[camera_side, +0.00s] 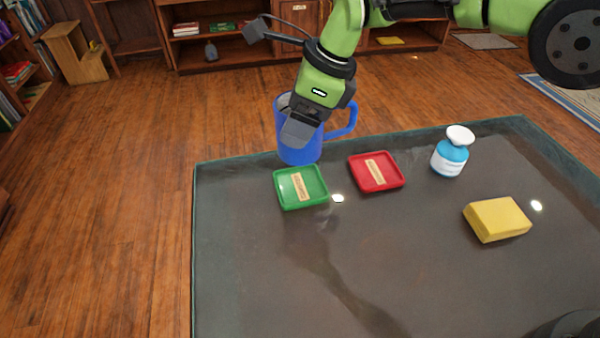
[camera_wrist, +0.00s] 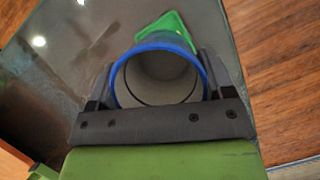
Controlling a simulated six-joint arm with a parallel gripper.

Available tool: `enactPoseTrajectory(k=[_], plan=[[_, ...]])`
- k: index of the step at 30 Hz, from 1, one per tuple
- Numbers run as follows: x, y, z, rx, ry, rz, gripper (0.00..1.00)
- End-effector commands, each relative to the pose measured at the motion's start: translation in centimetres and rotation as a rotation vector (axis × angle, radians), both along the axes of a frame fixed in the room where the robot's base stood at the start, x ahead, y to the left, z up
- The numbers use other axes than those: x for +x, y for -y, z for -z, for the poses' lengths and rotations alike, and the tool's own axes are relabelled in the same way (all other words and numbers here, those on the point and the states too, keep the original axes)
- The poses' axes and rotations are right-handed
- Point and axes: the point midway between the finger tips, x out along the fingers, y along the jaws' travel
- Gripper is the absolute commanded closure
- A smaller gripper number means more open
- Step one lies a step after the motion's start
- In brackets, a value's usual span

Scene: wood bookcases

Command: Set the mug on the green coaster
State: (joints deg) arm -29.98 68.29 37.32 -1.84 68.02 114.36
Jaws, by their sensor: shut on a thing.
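The blue mug (camera_side: 299,152) is upright in my gripper (camera_side: 300,128), near the far left edge of the table in the side view. In the wrist view, the mug (camera_wrist: 160,46) sits between the two fingers of my gripper (camera_wrist: 158,85), its grey inside facing the camera. The green coaster (camera_side: 300,188) lies flat on the table, just nearer the side camera than the mug. In the wrist view, a corner of the green coaster (camera_wrist: 172,22) shows beyond the mug, which hides the rest. I cannot tell whether the mug touches the table.
A red coaster (camera_side: 376,171) lies right of the green one. Further right are a blue bottle with a white cap (camera_side: 450,152) and a yellow block (camera_side: 497,219). The table's (camera_side: 260,280) near left part is clear.

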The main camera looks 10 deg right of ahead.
Motion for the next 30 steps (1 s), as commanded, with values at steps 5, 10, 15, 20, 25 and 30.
enactPoseTrajectory(k=[5,10,15,20,25,30], plan=[[-0.1,0.0,3.5,-0.001,-0.005,0.002,0.57],[0.0,0.0,4.9,0.0,-0.002,0.001,0.57],[-0.1,0.1,7.2,-0.002,-0.003,0.0,0.57],[0.0,0.1,8.4,0.0,0.0,0.001,0.57],[0.0,0.0,8.4,0.0,0.0,0.0,0.57],[0.0,0.1,8.6,-0.001,-0.002,0.001,0.12]])
